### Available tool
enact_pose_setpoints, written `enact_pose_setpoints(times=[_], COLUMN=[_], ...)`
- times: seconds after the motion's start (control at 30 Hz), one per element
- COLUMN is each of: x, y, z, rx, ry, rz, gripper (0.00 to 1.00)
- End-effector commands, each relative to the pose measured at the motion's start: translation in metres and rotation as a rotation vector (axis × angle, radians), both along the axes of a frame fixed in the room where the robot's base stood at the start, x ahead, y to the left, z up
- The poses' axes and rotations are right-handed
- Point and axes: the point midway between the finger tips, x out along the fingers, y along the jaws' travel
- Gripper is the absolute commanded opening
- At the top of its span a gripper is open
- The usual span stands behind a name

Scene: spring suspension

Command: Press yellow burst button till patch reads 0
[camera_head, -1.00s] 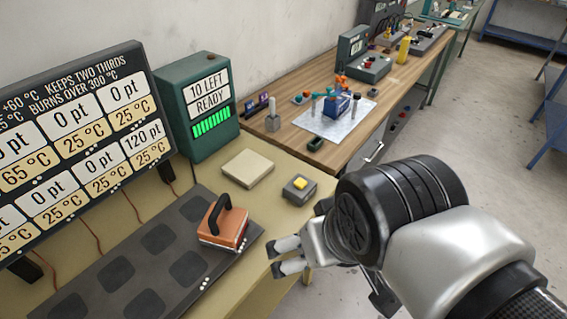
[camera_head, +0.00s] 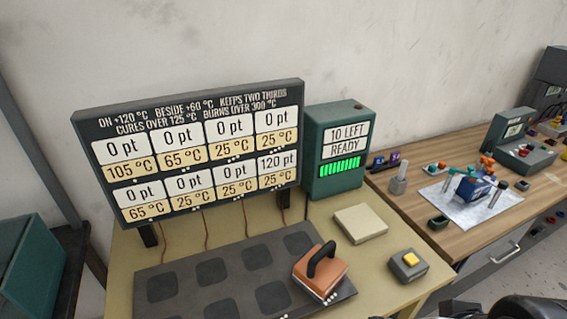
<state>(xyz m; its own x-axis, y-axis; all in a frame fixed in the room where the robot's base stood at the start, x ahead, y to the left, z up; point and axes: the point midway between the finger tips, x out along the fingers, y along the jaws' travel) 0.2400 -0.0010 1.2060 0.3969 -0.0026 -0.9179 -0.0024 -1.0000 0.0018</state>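The yellow burst button (camera_head: 410,259) sits on a small grey box (camera_head: 408,267) at the right front of the near table. The display board (camera_head: 196,150) shows several patches with points and temperatures. Most read 0 pt; the lower right one reads 120 pt, 25 °C. The upper left patch reads 105 °C, and two others read 65 °C. The green counter box (camera_head: 336,150) reads "10 LEFT READY" above a lit green bar. An orange block with a black handle (camera_head: 320,273) stands on the right end of the dark patch mat (camera_head: 240,268). My gripper's fingers are out of view; only dark arm parts show at the lower right.
A beige square pad (camera_head: 361,223) lies between the counter box and the button. A teal box (camera_head: 35,265) stands at the left edge.

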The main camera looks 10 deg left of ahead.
Motion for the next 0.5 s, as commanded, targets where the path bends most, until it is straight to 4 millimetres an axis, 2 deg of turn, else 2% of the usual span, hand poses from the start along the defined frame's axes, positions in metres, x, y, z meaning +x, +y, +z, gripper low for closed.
enact_pose_setpoints(times=[0.5], x=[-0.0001], y=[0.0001], z=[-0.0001], rx=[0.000], ry=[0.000], rz=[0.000], gripper=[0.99])
